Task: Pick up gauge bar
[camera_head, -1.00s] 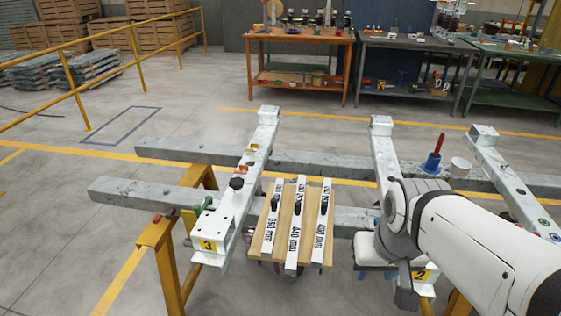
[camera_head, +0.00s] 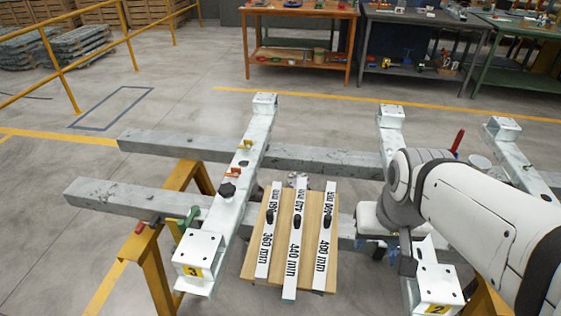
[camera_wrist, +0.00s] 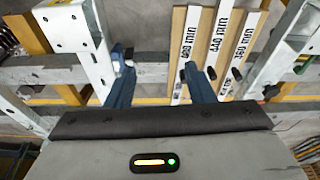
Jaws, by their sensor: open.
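Three white gauge bars with black knobs lie side by side on a wooden board (camera_head: 250,268). In the head view the left bar (camera_head: 264,262) reads 360 mm, the middle bar (camera_head: 294,258) 440 mm, and the right bar (camera_head: 323,258) appears to read 400 mm. In the wrist view the bars run in reversed order, with the nearest bar (camera_wrist: 189,50) beside my right-hand finger. My gripper (camera_wrist: 163,65) is open, with two blue fingers apart and nothing held between them. In the head view it is to the right of the board, its fingers mostly hidden.
Beam 3 (camera_head: 225,205) stands left of the board and beam 2 (camera_head: 437,285) right of it, partly behind my arm. Long grey rails (camera_head: 110,195) cross beneath on yellow trestles (camera_head: 152,265). A red-handled tool (camera_head: 457,140) stands behind my arm. Workbenches (camera_head: 300,45) stand at the back.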

